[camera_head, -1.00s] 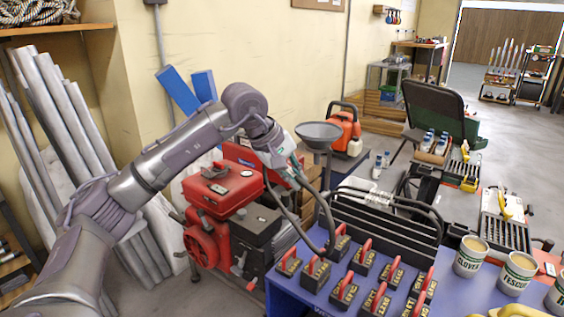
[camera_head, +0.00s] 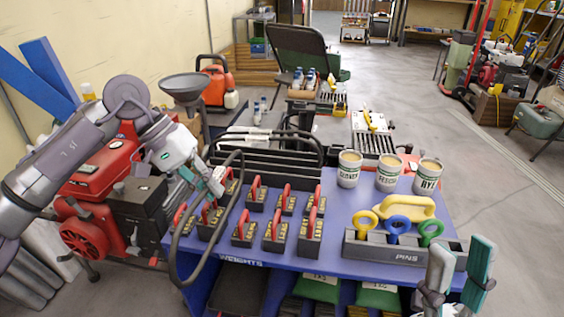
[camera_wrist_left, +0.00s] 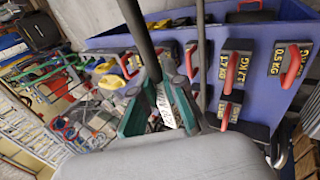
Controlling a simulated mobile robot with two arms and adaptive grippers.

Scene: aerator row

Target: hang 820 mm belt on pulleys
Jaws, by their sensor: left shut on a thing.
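My left gripper (camera_head: 212,182) is shut on a dark belt loop (camera_head: 241,172) and holds it above the left end of the blue table. In the left wrist view, two belt strands (camera_wrist_left: 201,50) run up from between the green-sided fingers (camera_wrist_left: 162,108). A pale label with print sits at the grip, too blurred to read surely. My right gripper (camera_head: 458,275) is at the lower right, empty, with its fingers apart. I cannot make out the pulleys clearly in either view.
The blue table (camera_head: 300,262) carries several red-handled weights (camera_head: 284,198), a black slotted rack (camera_head: 262,160), cups (camera_head: 388,175) and a pin holder (camera_head: 385,252). A red engine (camera_head: 95,170) with a dark box (camera_head: 137,205) stands left.

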